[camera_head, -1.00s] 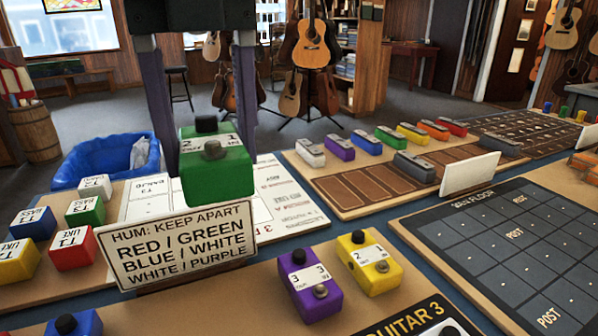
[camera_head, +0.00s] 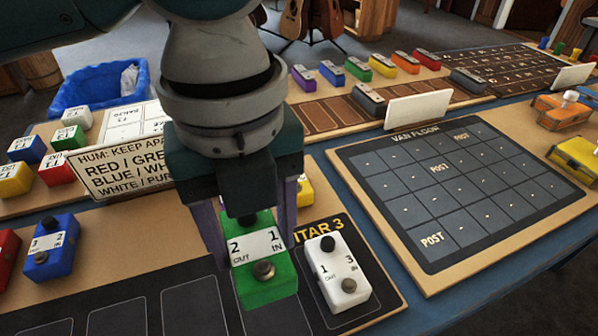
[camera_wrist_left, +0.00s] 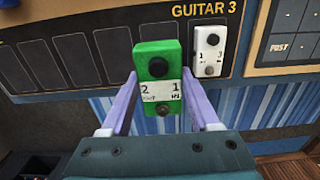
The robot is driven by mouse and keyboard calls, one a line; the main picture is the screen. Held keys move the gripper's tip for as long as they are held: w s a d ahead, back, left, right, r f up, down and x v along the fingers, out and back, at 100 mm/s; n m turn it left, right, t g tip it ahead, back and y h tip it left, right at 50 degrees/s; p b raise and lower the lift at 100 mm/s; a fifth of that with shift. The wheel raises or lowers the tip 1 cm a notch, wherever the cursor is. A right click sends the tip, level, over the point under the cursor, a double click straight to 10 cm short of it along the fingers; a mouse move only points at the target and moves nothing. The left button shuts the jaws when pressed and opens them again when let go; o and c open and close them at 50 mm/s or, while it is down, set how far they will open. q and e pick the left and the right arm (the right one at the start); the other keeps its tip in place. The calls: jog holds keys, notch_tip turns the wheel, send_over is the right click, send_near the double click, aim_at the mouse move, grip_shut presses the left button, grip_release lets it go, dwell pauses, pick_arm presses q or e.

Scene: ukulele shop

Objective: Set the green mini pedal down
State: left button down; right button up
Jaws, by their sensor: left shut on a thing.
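The green mini pedal (camera_head: 264,262) is held between the purple-grey fingers of my left gripper (camera_head: 250,215), above the front board with the dark slots. Its white label reads 2 OUT and 1 IN. In the left wrist view, the green pedal (camera_wrist_left: 158,90) stands between both fingers of the left gripper (camera_wrist_left: 165,105), its upper end overlapping the slot row. I cannot tell whether its underside touches the board. A white pedal (camera_head: 338,275) sits on the GUITAR 3 board (camera_head: 385,265) just right of the green one. My right gripper is not in view.
A blue pedal (camera_head: 50,248) stands left of the slots, with a red one (camera_head: 6,258) at the edge. A yellow pedal (camera_head: 304,190) is partly hidden behind my gripper. The HUM sign (camera_head: 118,168) stands behind. Empty dark slots (camera_head: 195,305) lie left of the green pedal.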

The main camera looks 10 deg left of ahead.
aim_at(260, 268)
pick_arm(q)
notch_tip(260, 268, down, 6)
jog(key=shift+r+b, duration=0.1)
jog(key=shift+b, duration=0.35)
jog(key=shift+f+b, duration=0.5)
jog(key=shift+f, duration=1.5)
jog(key=shift+f, duration=0.15)
jog(key=shift+c, duration=0.6)
grip_release()
